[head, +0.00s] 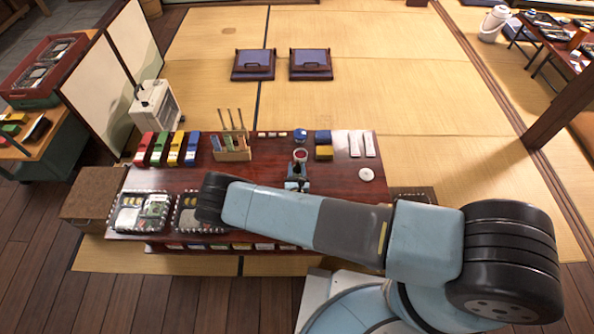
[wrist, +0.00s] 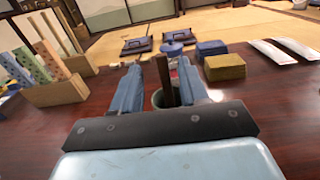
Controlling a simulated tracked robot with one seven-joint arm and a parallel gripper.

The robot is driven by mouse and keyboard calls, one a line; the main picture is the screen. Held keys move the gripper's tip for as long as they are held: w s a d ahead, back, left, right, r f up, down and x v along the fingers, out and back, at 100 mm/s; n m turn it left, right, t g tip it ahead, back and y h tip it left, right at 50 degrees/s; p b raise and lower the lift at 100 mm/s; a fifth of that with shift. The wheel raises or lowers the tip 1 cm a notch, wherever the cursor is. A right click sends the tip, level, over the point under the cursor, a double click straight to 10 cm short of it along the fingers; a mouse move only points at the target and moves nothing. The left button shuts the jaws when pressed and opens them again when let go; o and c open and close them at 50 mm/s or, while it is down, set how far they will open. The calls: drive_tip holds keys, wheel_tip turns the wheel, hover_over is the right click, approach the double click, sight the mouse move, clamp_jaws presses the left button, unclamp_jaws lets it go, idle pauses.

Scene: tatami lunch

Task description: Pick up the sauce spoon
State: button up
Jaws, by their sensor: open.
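My gripper (wrist: 159,66) is open in the wrist view, with its two blue fingers spread apart. A brown upright handle (wrist: 164,80), which looks like the sauce spoon's, stands between the fingers. In the head view a small cup with red sauce (head: 300,155) stands on the dark red table (head: 270,178), just beyond my gripper (head: 297,182). The spoon's lower end is hidden, and I cannot tell whether a finger touches the handle.
A wooden holder (head: 232,155) with tall sticks stands to the left. Blue and yellow blocks (head: 323,152) and white packets (head: 362,144) lie to the right. Lunch trays (head: 140,213) fill the table's front left.

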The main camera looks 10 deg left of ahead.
drive_tip(key=x, duration=0.5)
drive_tip(key=shift+d, duration=0.25)
drive_tip(key=shift+c, duration=0.2)
clamp_jaws()
